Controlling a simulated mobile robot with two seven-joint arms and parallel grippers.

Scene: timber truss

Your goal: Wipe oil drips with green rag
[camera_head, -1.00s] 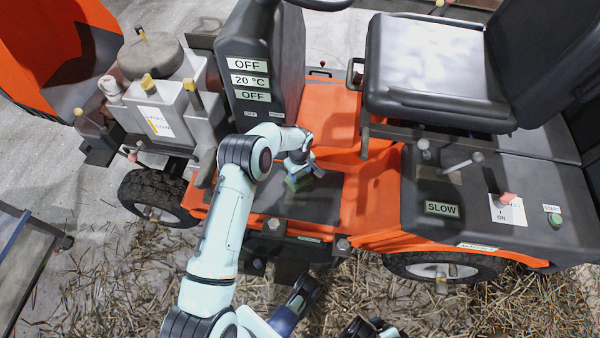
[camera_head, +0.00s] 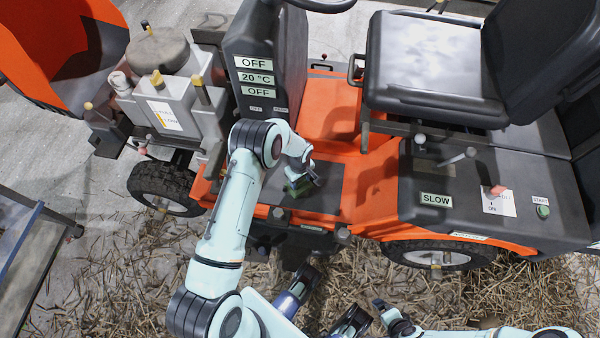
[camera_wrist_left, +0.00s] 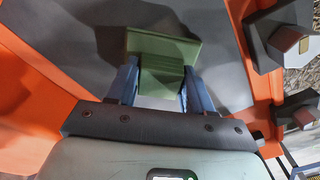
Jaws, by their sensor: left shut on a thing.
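My left gripper (camera_head: 301,178) reaches down over the dark footplate (camera_head: 325,185) of the orange machine. It is shut on the green rag (camera_head: 297,188), which looks like a stiff folded pad. In the left wrist view the rag (camera_wrist_left: 162,47) sits between the two blue fingers of my left gripper (camera_wrist_left: 160,83), with its wider part flat at or close to the plate (camera_wrist_left: 222,65). I cannot tell whether it touches. No oil drips can be made out. Part of my right arm shows at the bottom right of the head view; its gripper's opening cannot be made out.
The seat (camera_head: 430,65) and the labelled steering column (camera_head: 255,75) rise beyond the footplate. Dark pedal-like parts (camera_head: 343,235) stand along its near edge. A lever (camera_head: 460,157) is on the right console. Straw (camera_head: 130,270) covers the ground in front.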

